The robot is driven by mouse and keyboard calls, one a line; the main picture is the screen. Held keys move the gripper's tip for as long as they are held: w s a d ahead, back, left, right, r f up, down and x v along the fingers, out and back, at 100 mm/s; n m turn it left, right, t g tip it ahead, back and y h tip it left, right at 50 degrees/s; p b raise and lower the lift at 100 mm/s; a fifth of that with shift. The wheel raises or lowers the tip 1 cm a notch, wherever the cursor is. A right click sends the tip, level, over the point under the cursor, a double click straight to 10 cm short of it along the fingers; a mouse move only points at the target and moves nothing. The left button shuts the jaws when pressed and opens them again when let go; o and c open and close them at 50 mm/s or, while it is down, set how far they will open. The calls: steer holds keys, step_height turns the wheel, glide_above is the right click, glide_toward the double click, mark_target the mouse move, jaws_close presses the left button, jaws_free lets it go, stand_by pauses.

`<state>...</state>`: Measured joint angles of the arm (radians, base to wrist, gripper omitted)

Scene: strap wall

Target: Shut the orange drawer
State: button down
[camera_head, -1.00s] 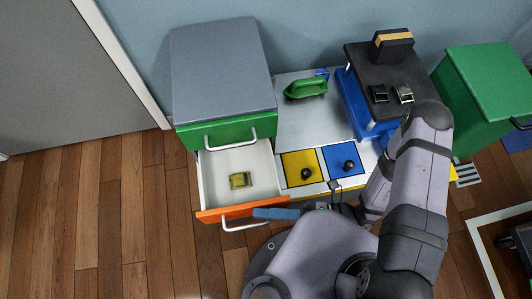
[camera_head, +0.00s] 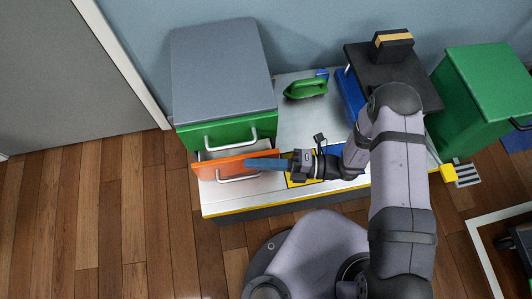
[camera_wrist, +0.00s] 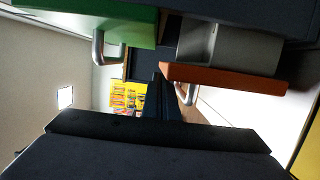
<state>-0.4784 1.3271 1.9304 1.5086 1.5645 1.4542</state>
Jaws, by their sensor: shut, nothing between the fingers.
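The orange drawer (camera_head: 232,165) sits below the green drawer (camera_head: 222,133) in the grey-topped cabinet. It stands only a little way out, with a narrow strip of its pale inside showing behind the orange front. My gripper (camera_head: 250,165) is shut and empty, its blue fingers lying across the right part of the orange front, at or just before it. Whether they touch it I cannot tell. In the wrist view the orange front (camera_wrist: 225,78) with its metal handle (camera_wrist: 187,95) is beside my dark fingers (camera_wrist: 155,95).
A green iron (camera_head: 305,89) stands on the grey bench top. My arm covers much of the yellow (camera_head: 300,182) and blue squares. A dark raised shelf (camera_head: 375,70) and a green cabinet (camera_head: 485,85) are to the right.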

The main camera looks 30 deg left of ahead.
steer(key=w+a, duration=0.3)
steer(key=shift+w+a+b, duration=0.25)
steer(key=shift+w+b, duration=0.05)
steer(key=shift+r, duration=0.1)
steer(key=shift+s+d+p, duration=0.35)
steer(key=shift+p, duration=0.05)
steer(key=s+d+p, duration=0.1)
steer(key=s+d, duration=0.1)
steer(key=d, duration=0.1)
steer(key=shift+s+p, duration=0.25)
steer(key=shift+p, duration=0.15)
steer(key=v, duration=0.9)
steer(key=shift+d+p, duration=0.25)
steer(key=shift+p, duration=0.15)
steer(key=shift+w, duration=0.15)
